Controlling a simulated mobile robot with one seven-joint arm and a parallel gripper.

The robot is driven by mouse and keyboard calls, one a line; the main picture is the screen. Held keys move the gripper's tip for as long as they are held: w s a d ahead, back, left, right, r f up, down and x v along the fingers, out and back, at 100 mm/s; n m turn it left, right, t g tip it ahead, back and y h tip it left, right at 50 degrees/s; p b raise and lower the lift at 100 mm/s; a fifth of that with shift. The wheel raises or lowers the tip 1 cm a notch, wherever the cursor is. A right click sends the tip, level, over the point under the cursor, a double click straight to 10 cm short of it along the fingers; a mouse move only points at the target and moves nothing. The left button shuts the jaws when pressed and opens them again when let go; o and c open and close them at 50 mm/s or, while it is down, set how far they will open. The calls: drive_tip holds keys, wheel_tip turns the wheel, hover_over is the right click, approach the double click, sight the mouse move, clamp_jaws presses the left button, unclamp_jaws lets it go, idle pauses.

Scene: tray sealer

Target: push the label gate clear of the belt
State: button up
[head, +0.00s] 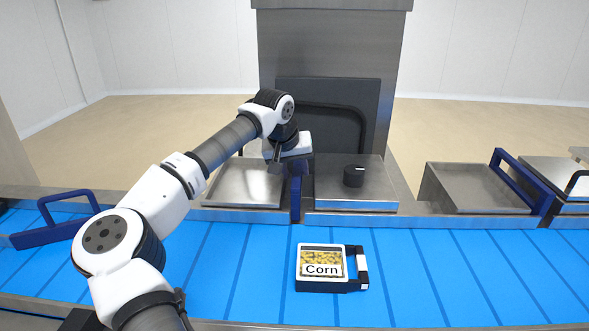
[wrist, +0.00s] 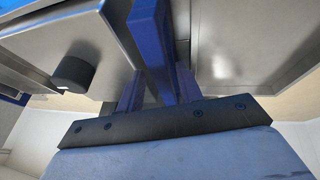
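A dark blue gate (head: 296,200) stands edge-on at the middle of the machine, between two metal plates, with its near end at the belt's far edge. It shows as a blue bar in the wrist view (wrist: 150,40). My gripper (head: 293,168) is at its top, with one finger on each side of the bar in the wrist view (wrist: 160,88). The fingers look snug against it. Two more blue gates with handles show: one at the left (head: 45,234) reaches over the belt, one at the right (head: 522,183) points back from it. No label names any gate.
The blue belt (head: 430,270) runs across the front. A black tray with a "Corn" label (head: 322,268) sits on it, in front of the middle gate. A black knob (head: 354,176) stands on the plate right of my gripper. A dark grey machine column (head: 330,50) rises behind.

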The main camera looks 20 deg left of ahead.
drive_tip(key=b+v, duration=0.2)
drive_tip(key=v, duration=1.2)
drive_tip(key=shift+f, duration=0.1)
